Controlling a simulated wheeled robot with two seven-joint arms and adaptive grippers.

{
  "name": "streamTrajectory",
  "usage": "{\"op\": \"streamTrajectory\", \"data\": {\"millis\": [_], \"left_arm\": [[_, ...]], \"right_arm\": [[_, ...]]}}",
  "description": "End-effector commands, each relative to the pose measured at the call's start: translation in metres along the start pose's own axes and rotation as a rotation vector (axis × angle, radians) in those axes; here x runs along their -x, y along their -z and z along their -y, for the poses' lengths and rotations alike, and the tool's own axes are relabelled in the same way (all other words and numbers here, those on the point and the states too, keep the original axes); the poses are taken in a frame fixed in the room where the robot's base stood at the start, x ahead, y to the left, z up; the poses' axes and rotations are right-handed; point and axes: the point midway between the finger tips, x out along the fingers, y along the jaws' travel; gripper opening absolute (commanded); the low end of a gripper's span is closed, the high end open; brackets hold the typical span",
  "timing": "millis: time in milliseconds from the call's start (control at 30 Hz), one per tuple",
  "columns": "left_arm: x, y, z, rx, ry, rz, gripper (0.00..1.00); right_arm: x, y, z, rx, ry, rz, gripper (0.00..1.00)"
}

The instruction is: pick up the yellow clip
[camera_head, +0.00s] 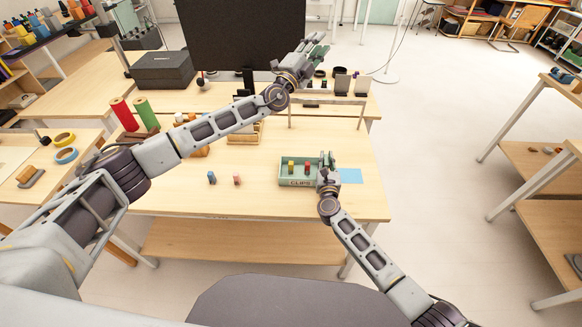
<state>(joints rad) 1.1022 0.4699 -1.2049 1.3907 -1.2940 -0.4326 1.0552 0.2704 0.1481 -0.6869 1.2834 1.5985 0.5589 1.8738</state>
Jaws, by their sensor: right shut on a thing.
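The yellow clip (291,166) stands in the green tray (297,183) marked CLIPS, near its left end. A red clip (307,168) stands to its right in the same tray. My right gripper (326,160) is at the right end of the tray, to the right of both clips and apart from the yellow one. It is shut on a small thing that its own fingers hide. My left gripper (317,43) is raised high above the back of the table, far from the tray. Its fingers look apart and empty.
A blue mat (350,176) lies right of the tray. A wooden holder (244,139) stands behind. Red and green rolls (124,114) stand at the back left.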

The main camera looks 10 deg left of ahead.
Motion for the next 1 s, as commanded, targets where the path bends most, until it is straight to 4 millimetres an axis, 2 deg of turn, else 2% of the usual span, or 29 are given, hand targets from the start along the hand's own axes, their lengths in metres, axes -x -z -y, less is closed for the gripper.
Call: {"op": "streamTrajectory", "data": {"millis": [200,500,800,1000], "left_arm": [[0.010,0.036,-0.036,-0.284,-0.113,-0.145,0.29],[0.032,0.073,-0.084,-0.670,-0.229,-0.350,0.29],[0.059,0.096,-0.128,-1.043,-0.305,-0.562,0.29],[0.077,0.102,-0.153,-1.282,-0.338,-0.704,0.29]], "right_arm": [[0.000,0.000,0.000,0.000,0.000,0.000,0.00],[0.000,0.000,0.000,0.000,0.000,0.000,0.00],[0.000,0.000,0.000,0.000,0.000,0.000,0.00],[0.000,0.000,0.000,0.000,0.000,0.000,0.00]]}}
